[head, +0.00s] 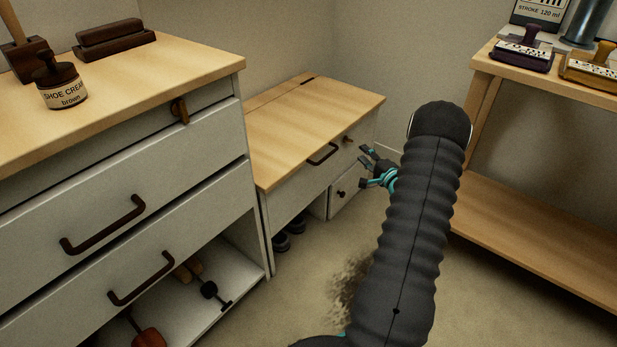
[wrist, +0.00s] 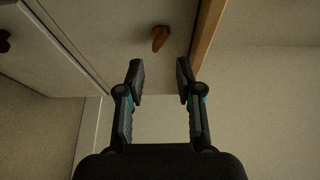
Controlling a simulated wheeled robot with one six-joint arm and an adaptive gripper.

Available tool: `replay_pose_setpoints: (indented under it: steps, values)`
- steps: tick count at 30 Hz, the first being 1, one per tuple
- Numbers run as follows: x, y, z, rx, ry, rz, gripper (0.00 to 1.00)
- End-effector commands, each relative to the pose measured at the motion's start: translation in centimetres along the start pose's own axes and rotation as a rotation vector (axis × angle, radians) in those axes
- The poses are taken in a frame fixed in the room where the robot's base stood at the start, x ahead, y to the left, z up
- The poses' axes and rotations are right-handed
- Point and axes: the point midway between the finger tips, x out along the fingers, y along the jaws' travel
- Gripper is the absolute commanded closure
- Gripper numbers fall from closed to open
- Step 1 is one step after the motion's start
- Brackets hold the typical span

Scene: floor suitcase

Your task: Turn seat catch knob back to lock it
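The seat catch knob (head: 348,139) is a small brown wooden turn-piece on the white front of the low bench, just under its wooden seat lid (head: 310,118) and right of the dark handle. In the wrist view the knob (wrist: 160,38) is longish and slightly tilted, beside the wooden lid edge (wrist: 207,28). My gripper (head: 366,167) is in front of the bench, its fingers spread toward it. In the wrist view my gripper (wrist: 160,72) is open and empty, with the knob beyond the fingertips, lined up with the gap. The lid looks closed.
A dark bar handle (head: 322,154) sticks out left of the knob. A small drawer with a round knob (head: 340,193) is below. The tall drawer unit (head: 150,185) stands left, and a wooden shelf table (head: 540,235) right. Open floor lies between.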

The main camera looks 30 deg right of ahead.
Motion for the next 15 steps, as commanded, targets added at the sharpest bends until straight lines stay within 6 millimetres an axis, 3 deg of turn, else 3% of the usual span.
replay_pose_setpoints:
  steps: [11, 15]
  values:
    - [-6.6, -0.1, -0.1, 0.001, 0.003, -0.001, 0.65]
    - [-5.7, -1.3, 2.3, 0.014, -0.074, 0.022, 0.65]
